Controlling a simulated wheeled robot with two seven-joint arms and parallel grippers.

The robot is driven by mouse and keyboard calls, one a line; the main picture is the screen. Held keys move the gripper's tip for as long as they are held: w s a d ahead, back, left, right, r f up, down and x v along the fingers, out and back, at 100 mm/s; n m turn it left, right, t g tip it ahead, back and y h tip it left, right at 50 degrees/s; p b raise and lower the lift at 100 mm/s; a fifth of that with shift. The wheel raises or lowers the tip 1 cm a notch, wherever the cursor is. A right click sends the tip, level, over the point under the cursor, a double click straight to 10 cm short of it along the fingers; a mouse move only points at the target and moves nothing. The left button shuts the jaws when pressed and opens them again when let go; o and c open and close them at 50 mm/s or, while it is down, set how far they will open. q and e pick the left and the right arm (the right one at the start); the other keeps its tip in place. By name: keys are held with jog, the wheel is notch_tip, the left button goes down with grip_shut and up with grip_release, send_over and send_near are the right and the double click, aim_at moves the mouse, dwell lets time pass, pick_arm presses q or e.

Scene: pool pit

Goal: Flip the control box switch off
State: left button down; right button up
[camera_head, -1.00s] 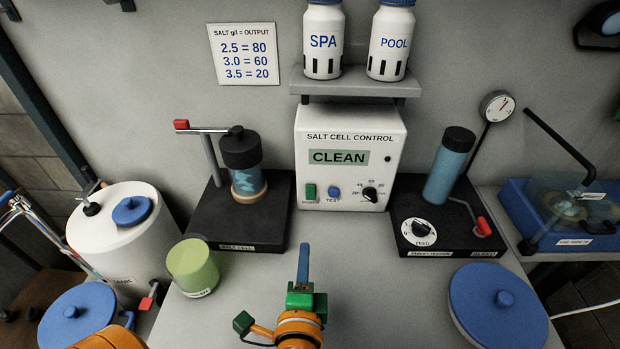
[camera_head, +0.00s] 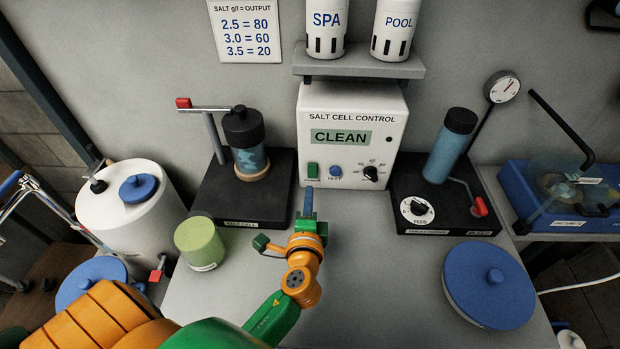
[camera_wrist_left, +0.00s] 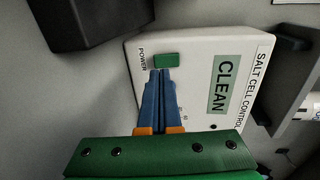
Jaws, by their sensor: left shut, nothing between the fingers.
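The white salt cell control box (camera_head: 386,152) stands against the wall at the back of the bench, its display reading CLEAN. Its green power switch (camera_head: 312,170) is low on the left of the front face, beside a blue test button (camera_head: 335,171). My left gripper (camera_head: 309,191) is shut and empty, with its blue fingers just below the switch. In the left wrist view, the shut fingertips (camera_wrist_left: 161,72) are at the edge of the green switch (camera_wrist_left: 167,60); I cannot tell whether they touch it. The switch's rocker position is unclear. My right gripper is out of view.
The salt cell stand (camera_head: 230,205) is left of the box, and the feeder stand (camera_head: 455,212) with a red-handled lever is right. A green cup (camera_head: 200,245) and a blue lid (camera_head: 488,290) flank the arm. A shelf (camera_head: 355,68) with two bottles overhangs the box.

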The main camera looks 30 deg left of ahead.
aim_at(310, 176)
pick_arm(q)
jog(key=x, duration=0.5)
jog(key=b, duration=0.3)
jog(key=f+t+b, duration=0.1)
jog(key=b, duration=0.2)
jog(key=shift+w+a+f+y, duration=0.1)
jog(key=shift+w+f+y, duration=0.15)
jog(key=shift+y, duration=0.15)
jog(key=shift+r+b, duration=0.1)
jog(key=shift+b, duration=0.35)
jog(key=shift+s+r+p, duration=0.1)
jog(key=shift+r+p, duration=0.25)
jog(key=shift+f, duration=0.1)
